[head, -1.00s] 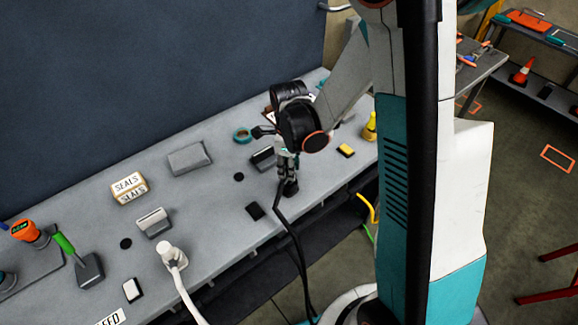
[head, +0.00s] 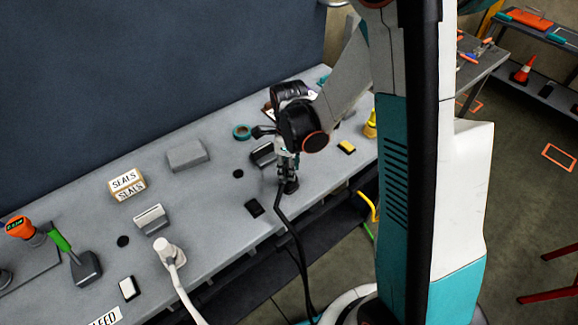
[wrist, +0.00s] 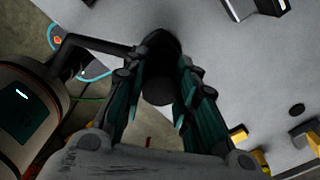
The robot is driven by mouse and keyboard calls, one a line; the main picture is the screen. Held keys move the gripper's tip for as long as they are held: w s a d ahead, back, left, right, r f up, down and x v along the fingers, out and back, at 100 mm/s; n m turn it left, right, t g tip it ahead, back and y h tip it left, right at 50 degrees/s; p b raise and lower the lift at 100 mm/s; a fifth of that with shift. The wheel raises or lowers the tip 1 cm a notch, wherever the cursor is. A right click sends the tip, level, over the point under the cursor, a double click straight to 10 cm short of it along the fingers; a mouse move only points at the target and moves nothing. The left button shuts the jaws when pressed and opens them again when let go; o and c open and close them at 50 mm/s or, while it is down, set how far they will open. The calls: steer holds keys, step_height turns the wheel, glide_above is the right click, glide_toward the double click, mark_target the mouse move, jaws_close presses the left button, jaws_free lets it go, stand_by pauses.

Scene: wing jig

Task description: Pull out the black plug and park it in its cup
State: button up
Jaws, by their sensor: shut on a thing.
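The black plug (head: 291,186) stands upright at the bench surface near its front edge, with its black cable (head: 286,222) running down off the bench. My gripper (head: 286,172) is above it, shut on its upper part. In the wrist view the plug (wrist: 160,88) sits between the two fingers of my gripper (wrist: 162,108). Its lower end is hard to see, so I cannot tell whether it is seated or lifted. Dark round spots lie on the bench, one left of my gripper (head: 238,174) and one further left (head: 123,241); I cannot tell whether either is the cup.
A white plug (head: 167,250) with a white cable stands to the left. A yellow bottle-like object (head: 370,124) stands right of my gripper.

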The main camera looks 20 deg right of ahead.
steer(key=shift+f, duration=0.2)
steer(key=o, duration=1.1)
step_height(320, 180, up, 12)
stand_by(0.4)
